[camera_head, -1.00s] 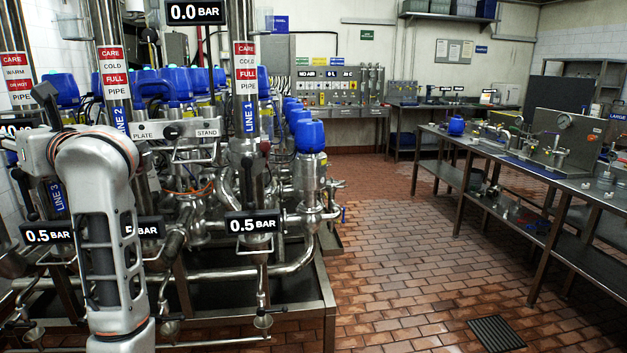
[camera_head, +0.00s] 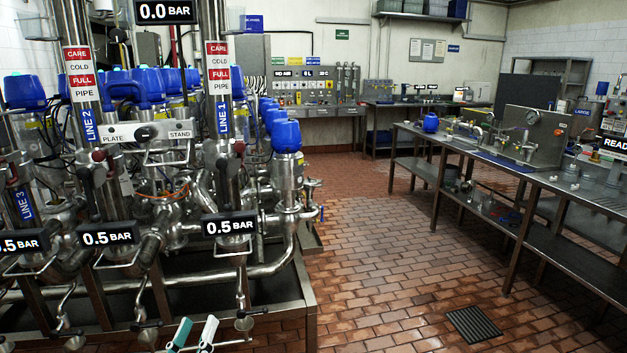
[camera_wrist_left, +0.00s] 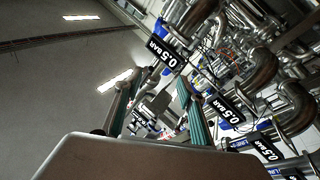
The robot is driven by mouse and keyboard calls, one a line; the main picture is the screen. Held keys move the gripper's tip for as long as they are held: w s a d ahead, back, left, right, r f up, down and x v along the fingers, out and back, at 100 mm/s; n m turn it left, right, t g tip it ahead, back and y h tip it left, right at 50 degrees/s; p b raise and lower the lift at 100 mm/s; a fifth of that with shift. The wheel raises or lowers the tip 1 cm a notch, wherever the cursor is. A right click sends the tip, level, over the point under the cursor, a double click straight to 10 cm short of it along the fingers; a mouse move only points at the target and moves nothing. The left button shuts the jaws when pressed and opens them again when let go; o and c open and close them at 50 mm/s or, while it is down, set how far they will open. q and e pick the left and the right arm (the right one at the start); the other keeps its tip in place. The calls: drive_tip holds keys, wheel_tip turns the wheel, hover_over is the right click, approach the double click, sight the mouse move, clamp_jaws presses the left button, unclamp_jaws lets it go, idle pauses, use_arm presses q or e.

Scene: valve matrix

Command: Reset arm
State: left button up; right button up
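My left gripper (camera_head: 197,324) shows only as two fingertips at the bottom edge of the head view, in front of the valve rack. One tip is teal and the other looks pale. A gap shows between them, with nothing held. In the left wrist view the two teal-padded fingers of the left gripper (camera_wrist_left: 158,84) stand apart and empty, pointing up toward the pipes and ceiling. The left arm's links are out of the head view. My right gripper is in neither view.
The pipe rack with blue-capped valves (camera_head: 287,136) and 0.5 BAR displays (camera_head: 229,224) fills the left. A steel bench (camera_head: 485,155) with fittings runs along the right. The brick floor (camera_head: 385,240) between is clear, with a drain grate (camera_head: 473,324).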

use_arm(q)
drive_tip(key=s+d+f+m+g, duration=0.2)
drive_tip(key=s+f+g, duration=0.3)
drive_tip(key=s+f, duration=0.5)
drive_tip(key=s+d+f+m+g, duration=0.2)
drive_tip(key=s+f+m+g, duration=0.3)
drive_tip(key=s+f, duration=0.6)
wheel_tip(320, 180, down, 9)
drive_tip(key=shift+r, duration=0.15)
